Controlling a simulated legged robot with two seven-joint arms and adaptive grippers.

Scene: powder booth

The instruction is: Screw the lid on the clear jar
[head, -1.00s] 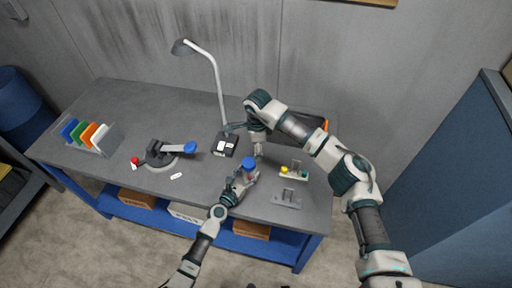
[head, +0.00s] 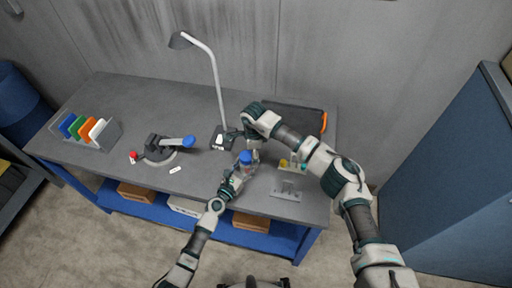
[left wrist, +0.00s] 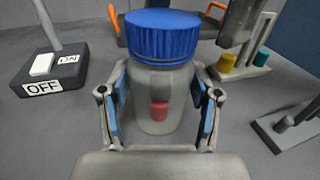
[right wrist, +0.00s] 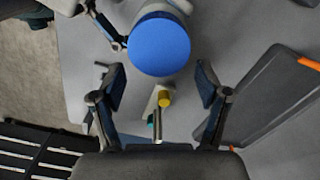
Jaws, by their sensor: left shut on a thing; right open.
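The clear jar (left wrist: 160,100) stands upright in the left wrist view with a small red piece inside. The blue ribbed lid (left wrist: 162,34) sits on its mouth; I cannot tell how tightly. My left gripper (left wrist: 160,112) is shut around the jar's body. In the head view the lid (head: 246,157) shows at the tip of my left gripper (head: 240,168). My right gripper (right wrist: 162,82) is open, its fingers spread apart. In the right wrist view the round lid top (right wrist: 159,44) lies just beyond and above the fingertips, with nothing visibly gripped.
A lamp (head: 215,75) with a switch box (left wrist: 45,70) stands behind the jar. A small stand with yellow and teal pegs (head: 291,165) and a grey bracket (head: 287,190) are right. A dark tray (right wrist: 275,95) lies near the back edge.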

